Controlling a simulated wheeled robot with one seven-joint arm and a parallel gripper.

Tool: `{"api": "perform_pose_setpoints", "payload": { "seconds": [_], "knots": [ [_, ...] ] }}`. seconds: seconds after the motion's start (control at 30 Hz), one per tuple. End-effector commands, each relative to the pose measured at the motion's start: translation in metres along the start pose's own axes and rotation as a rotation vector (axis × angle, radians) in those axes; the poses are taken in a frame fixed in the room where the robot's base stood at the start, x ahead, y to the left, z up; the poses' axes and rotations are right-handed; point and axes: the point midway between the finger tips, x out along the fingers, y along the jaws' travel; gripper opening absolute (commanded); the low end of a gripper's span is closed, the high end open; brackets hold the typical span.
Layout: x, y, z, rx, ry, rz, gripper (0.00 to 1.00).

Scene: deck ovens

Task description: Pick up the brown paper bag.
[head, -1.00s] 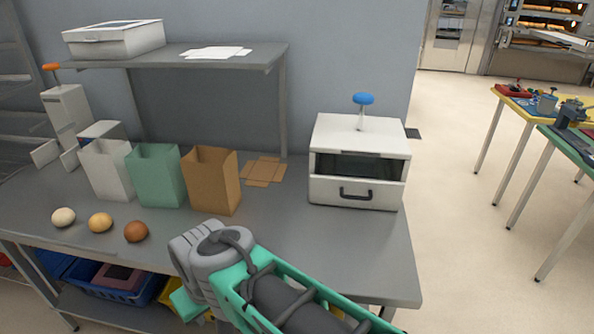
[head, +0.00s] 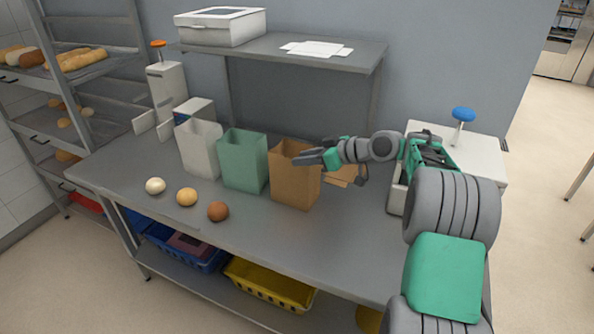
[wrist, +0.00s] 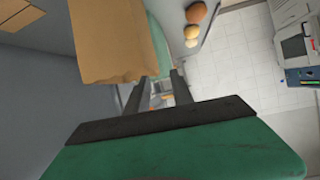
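The brown paper bag (head: 295,187) stands upright and open-topped on the steel table, at the right end of a row of three bags. My gripper (head: 302,160) is at its upper right part, reaching in from the right, with its fingers in front of the bag's top in the head view. In the wrist view the brown bag (wrist: 105,45) fills the upper left, close to the left finger. The two fingers (wrist: 158,88) are apart with nothing seen between them. I cannot tell whether a finger touches the bag.
A green bag (head: 243,165) stands just left of the brown one, then a white bag (head: 197,150). Three rolls, one brown (head: 217,211), lie near the front edge. A shelf (head: 300,60) overhangs the back. A white box with a blue knob (head: 463,115) stands right.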

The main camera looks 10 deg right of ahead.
Motion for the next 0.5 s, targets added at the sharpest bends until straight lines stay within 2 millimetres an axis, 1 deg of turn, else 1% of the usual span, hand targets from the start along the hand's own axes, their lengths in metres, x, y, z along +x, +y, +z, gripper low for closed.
{"api": "perform_pose_setpoints", "payload": {
  "seconds": [0.03, 0.07, 0.17, 0.37, 0.47, 0.5],
  "knots": [
    [-0.003, 0.008, 0.004, -0.013, 0.028, -0.013, 0.28],
    [-0.004, 0.011, 0.006, -0.023, 0.043, -0.019, 0.28],
    [-0.004, 0.014, 0.007, -0.042, 0.071, -0.035, 0.28],
    [0.022, 0.013, 0.004, -0.045, 0.074, -0.04, 0.28],
    [0.036, 0.013, 0.0, -0.044, 0.073, -0.04, 0.28],
    [0.044, 0.014, -0.002, -0.044, 0.072, -0.04, 0.28]
  ]
}}
